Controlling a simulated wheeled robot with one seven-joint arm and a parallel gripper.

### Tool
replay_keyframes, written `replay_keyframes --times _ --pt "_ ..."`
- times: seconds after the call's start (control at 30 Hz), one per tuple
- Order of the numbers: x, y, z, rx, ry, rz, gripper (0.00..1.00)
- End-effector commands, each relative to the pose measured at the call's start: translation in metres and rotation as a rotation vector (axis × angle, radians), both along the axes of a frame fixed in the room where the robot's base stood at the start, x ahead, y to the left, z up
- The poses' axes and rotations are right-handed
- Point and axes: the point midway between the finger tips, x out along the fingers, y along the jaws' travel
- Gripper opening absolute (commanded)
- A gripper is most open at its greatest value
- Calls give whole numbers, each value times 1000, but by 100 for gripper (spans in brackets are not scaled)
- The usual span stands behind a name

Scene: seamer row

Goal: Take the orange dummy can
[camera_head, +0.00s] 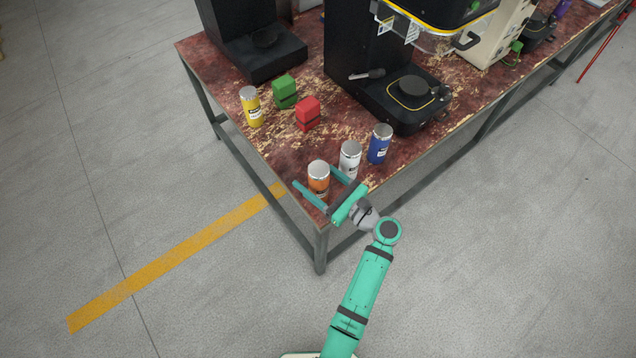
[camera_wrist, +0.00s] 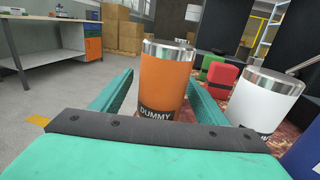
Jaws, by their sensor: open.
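The orange dummy can (camera_head: 319,178) stands upright near the front corner of the worn red table (camera_head: 285,150). In the wrist view the orange can (camera_wrist: 165,80) shows a black label reading "DUMMY" and a silver top. My gripper (camera_head: 316,188) is open, with one teal finger on each side of the orange can. In the wrist view my gripper (camera_wrist: 160,98) has the can between its fingers, with a gap visible at the left; whether the right finger touches it I cannot tell. The can's lower part is hidden by my gripper.
A white can (camera_head: 349,158) stands close to the right of the orange can, just outside my right finger. A blue can (camera_head: 379,145) is beyond it. A yellow can (camera_head: 251,108), a green block (camera_head: 285,92) and a red block (camera_head: 307,114) stand farther back. Black machines (camera_head: 395,95) stand behind.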

Motion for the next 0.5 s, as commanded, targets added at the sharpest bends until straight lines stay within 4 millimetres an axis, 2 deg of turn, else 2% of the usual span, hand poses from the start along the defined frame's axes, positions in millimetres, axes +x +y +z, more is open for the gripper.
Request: replay_keyframes --times 0.2,0.47,0.5 --pt "15 15 0 0 1 -2 68" --pt "16 18 0 -1 1 0 68" --pt "16 18 0 -1 1 0 58"
